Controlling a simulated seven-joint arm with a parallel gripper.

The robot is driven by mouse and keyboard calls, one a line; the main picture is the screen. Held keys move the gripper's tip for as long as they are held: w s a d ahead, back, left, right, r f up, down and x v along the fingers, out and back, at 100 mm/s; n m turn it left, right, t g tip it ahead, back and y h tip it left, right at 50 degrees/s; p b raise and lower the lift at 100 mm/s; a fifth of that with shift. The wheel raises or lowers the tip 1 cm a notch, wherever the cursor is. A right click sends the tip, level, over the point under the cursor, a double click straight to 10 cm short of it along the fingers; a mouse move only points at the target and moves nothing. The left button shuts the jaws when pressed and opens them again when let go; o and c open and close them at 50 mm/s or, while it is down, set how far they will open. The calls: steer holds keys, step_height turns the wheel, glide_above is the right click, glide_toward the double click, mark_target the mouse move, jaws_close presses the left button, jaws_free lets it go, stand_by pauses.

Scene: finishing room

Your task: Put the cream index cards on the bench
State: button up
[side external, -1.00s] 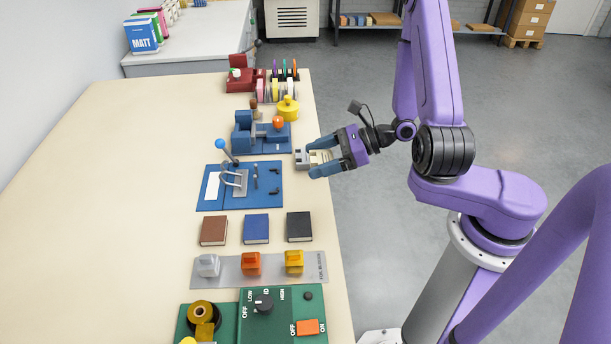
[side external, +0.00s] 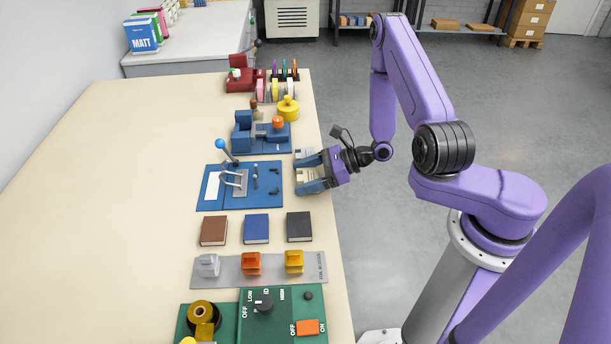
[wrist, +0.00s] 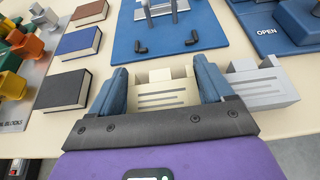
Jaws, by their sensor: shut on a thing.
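The cream index cards (wrist: 163,95), a lined block with a raised tab, stand between the two blue fingers of my gripper (wrist: 161,72) in the wrist view. My gripper (side external: 302,172) is shut on them, near the right edge of the bench (side external: 110,200) in the side view. The cards (side external: 308,175) show there as a small pale patch between the fingers. They are low over or on the bench top; I cannot tell whether they touch it.
A blue panel with a lever clamp (side external: 215,200) lies left of my gripper. Brown (side external: 214,230), blue (side external: 256,228) and black (side external: 299,226) books lie nearer the camera. A blue vise-like device (side external: 243,135) stands farther back. The bench's left side is clear.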

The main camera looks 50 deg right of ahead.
steer(key=shift+f, duration=0.15)
steer(key=o, duration=0.8)
